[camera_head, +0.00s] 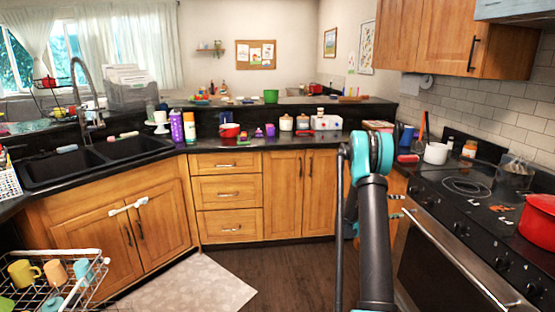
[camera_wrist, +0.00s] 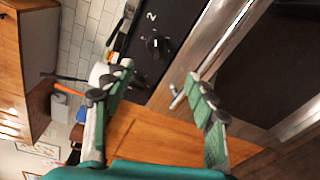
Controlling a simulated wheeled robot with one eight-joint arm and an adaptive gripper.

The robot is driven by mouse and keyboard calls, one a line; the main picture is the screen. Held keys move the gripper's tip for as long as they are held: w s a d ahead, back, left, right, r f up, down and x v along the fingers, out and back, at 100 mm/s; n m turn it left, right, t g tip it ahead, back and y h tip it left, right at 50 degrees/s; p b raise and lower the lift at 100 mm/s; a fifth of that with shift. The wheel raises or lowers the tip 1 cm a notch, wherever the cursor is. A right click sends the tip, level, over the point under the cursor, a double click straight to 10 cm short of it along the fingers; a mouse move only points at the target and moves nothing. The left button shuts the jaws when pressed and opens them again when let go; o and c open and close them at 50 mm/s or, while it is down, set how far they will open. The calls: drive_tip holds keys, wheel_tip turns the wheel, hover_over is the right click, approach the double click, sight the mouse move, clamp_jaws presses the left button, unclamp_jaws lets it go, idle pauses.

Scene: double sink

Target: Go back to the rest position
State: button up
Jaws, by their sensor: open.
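My gripper (camera_wrist: 158,75) shows in the wrist view with its two green-padded fingers spread apart and nothing between them. Beyond the fingers are the stove's control panel (camera_wrist: 155,22) with its knobs and the oven door handle (camera_wrist: 205,55). No contact with them can be made out. In the head view my dark arm with its teal joint stands upright right of the middle, in front of the counter and left of the stove (camera_head: 460,225). The arm largely hides the gripper there.
A red pot (camera_head: 538,222) and a glass pot (camera_head: 514,173) stand on the stove. A white pot (camera_head: 436,153) is on the counter beside it. A double sink (camera_head: 75,163) is at left, a wire dish rack (camera_head: 85,268) at lower left.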

drive_tip(key=s+a+r+m+t+y, duration=0.1)
drive_tip(key=s+a+r+m+y, duration=0.15)
drive_tip(key=s+a+y, duration=0.85)
drive_tip(key=s+a+f+m+y, duration=0.1)
drive_tip(key=s+a+f+y, duration=0.1)
drive_tip(key=s+a, duration=1.1)
drive_tip(key=s+a+f+m+t+y, duration=0.1)
drive_tip(key=s+a+y, duration=0.3)
drive_tip(key=s+a, duration=0.8)
drive_tip(key=shift+s+a+f, duration=0.35)
drive_tip(key=shift+s+f, duration=0.45)
drive_tip(key=shift+s, duration=0.15)
